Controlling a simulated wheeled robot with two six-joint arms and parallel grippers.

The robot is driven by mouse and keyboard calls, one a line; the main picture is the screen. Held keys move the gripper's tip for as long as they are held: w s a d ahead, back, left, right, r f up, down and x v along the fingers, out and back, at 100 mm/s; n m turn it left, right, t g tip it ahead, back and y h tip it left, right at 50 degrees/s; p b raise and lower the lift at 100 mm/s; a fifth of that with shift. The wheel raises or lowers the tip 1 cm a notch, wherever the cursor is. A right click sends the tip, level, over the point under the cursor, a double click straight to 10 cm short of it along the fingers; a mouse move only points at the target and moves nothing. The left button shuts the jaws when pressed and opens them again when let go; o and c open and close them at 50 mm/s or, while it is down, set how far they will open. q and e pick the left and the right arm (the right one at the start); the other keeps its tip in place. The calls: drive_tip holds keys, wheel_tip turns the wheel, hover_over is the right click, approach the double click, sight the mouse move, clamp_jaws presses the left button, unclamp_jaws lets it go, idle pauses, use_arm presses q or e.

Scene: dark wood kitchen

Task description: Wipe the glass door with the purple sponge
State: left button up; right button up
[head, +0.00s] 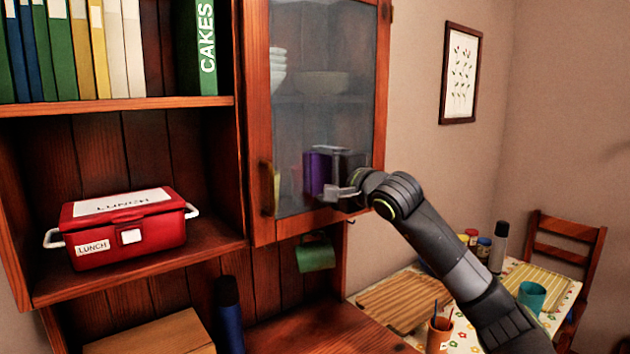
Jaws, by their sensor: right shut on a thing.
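The glass door (318,110) is a wood-framed cabinet door with a hazy grey pane and a brass handle (267,188) at its lower left. It appears closed. The purple sponge (315,173) is upright at the lower part of the pane. My right gripper (337,188) reaches in from the right and is shut on the sponge, holding it at the glass. Whether the sponge presses on the pane is hard to tell. The gripper hides part of the lower right pane. My left gripper is not in view.
An open shelf at left holds a red lunch box (125,226) and several books (100,50). A green mug (315,253) hangs under the cabinet. A blue bottle (229,315) stands below. A table (500,290) and chair (567,235) stand at right.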

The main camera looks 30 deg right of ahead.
sight(327, 158)
drive_tip(key=shift+d, duration=0.65)
drive_tip(key=shift+w+r+p, duration=0.1)
drive_tip(key=shift+r+p, duration=0.2)
drive_tip(key=shift+r, duration=0.6)
drive_tip(key=shift+a+f, duration=0.1)
drive_tip(key=shift+a, duration=0.7)
drive_tip(key=shift+a+b, duration=0.35)
drive_tip(key=shift+a, duration=0.75)
drive_tip(key=shift+r, duration=0.9)
drive_tip(key=shift+d, duration=0.7)
drive_tip(key=shift+d+f+b, duration=0.15)
drive_tip(key=shift+d+b, duration=0.25)
drive_tip(key=shift+d, duration=0.85)
